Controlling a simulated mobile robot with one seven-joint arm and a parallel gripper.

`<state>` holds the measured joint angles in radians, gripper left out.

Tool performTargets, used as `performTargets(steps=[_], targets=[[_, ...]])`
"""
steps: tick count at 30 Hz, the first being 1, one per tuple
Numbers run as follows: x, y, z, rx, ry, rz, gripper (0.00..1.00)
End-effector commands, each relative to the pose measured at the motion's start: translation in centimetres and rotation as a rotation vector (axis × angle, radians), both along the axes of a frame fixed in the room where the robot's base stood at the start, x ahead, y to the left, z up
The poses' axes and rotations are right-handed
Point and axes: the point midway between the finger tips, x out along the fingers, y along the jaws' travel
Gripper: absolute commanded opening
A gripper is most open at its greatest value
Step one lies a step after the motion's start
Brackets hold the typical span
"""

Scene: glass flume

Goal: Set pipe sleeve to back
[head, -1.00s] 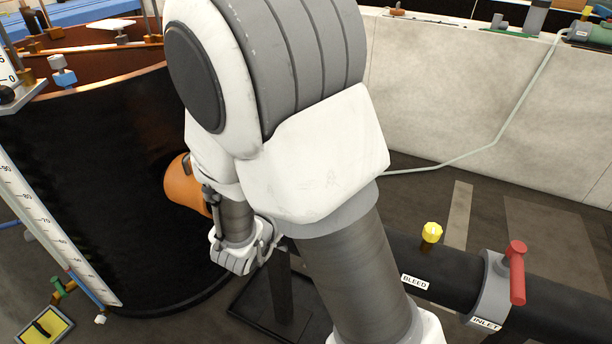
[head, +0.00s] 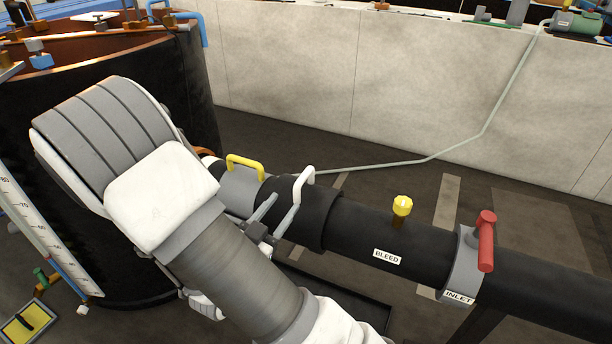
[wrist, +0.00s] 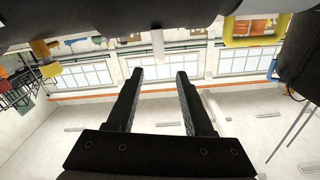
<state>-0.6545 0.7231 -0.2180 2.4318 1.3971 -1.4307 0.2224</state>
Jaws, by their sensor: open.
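A black pipe sleeve (head: 322,212), wider than the pipe, sits around the dark pipe (head: 360,232) in the head view. A white handle (head: 304,175) rises from it. To its left is a grey collar (head: 236,192) with a yellow handle (head: 246,164). My gripper (head: 272,214) is at the sleeve's near side, below the white handle, partly hidden by my arm; I cannot tell whether it touches. In the wrist view my gripper (wrist: 160,74) is open, with nothing between its black fingers. A dark rounded surface (wrist: 110,22) crosses that view's top.
The pipe continues right past a yellow BLEED knob (head: 402,206) and a grey INLET clamp (head: 464,262) with a red handle (head: 487,240). A large black tank (head: 205,110) stands left. A pale wall (head: 400,90) runs behind, with open floor before it.

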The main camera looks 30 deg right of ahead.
Motion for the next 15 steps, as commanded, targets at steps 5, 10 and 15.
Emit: performTargets(steps=[5, 10, 15], targets=[[2.4, -3.3, -0.1, 0.0, -0.001, -0.005, 0.52], [4.7, -6.2, -0.1, 0.0, -0.002, -0.003, 0.52], [6.6, -8.6, -0.1, 0.0, -0.001, -0.003, 0.52]])
